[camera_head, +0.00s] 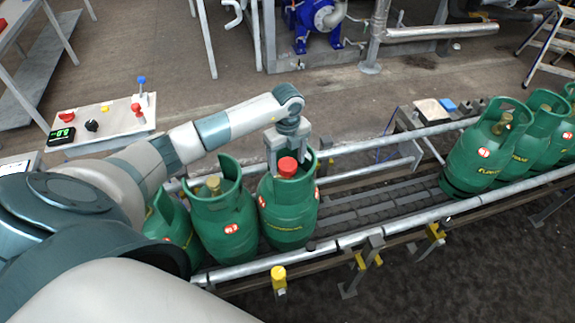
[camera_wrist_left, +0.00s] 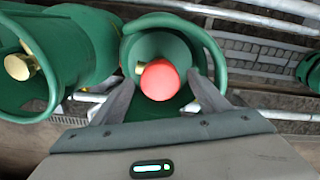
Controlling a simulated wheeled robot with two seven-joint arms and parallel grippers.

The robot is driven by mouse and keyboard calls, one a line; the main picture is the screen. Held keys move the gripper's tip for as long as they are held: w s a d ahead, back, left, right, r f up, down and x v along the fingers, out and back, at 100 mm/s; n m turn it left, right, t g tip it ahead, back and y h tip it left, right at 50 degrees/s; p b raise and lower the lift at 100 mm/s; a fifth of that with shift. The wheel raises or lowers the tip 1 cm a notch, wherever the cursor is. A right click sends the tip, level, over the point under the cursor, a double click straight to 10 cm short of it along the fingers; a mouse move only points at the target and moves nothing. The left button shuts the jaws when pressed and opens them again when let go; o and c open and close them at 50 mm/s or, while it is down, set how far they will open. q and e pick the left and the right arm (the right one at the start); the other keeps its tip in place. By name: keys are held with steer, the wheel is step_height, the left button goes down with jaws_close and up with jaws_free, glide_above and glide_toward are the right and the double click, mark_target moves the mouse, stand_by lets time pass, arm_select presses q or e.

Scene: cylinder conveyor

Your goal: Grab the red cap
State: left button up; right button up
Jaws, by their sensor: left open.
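The red cap (camera_head: 287,167) sits on top of a green gas cylinder (camera_head: 287,213) on the conveyor, inside its collar. My left gripper (camera_head: 287,160) reaches down over this cylinder from above, its fingers at the collar around the cap. In the left wrist view the red cap (camera_wrist_left: 160,80) lies between the two spread fingers (camera_wrist_left: 163,95), with a visible gap on both sides. The gripper is open and holds nothing. My right gripper is not in view.
Another green cylinder (camera_head: 222,222) with a brass valve stands close on the left, with one more behind it. Several green cylinders (camera_head: 478,160) stand at the right. Metal rails (camera_head: 400,217) edge the conveyor. A control panel (camera_head: 100,122) stands at the left.

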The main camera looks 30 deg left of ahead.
mark_target(288, 164)
arm_select(q)
steer(key=shift+c, duration=0.6)
steer(key=c, duration=1)
steer(key=shift+r, duration=0.1)
steer(key=shift+r+b, duration=0.45)
steer(key=shift+r, duration=0.35)
step_height(288, 164, up, 2)
steer(key=shift+d+r+b, duration=0.15)
steer(key=shift+r+b, duration=0.05)
steer(key=shift+b, duration=0.35)
steer(key=s+d+r+b, duration=0.2)
steer(key=s+d+r, duration=0.5)
steer(key=d, duration=0.1)
steer(key=shift+s+d, duration=0.25)
steer(key=shift+s, duration=0.15)
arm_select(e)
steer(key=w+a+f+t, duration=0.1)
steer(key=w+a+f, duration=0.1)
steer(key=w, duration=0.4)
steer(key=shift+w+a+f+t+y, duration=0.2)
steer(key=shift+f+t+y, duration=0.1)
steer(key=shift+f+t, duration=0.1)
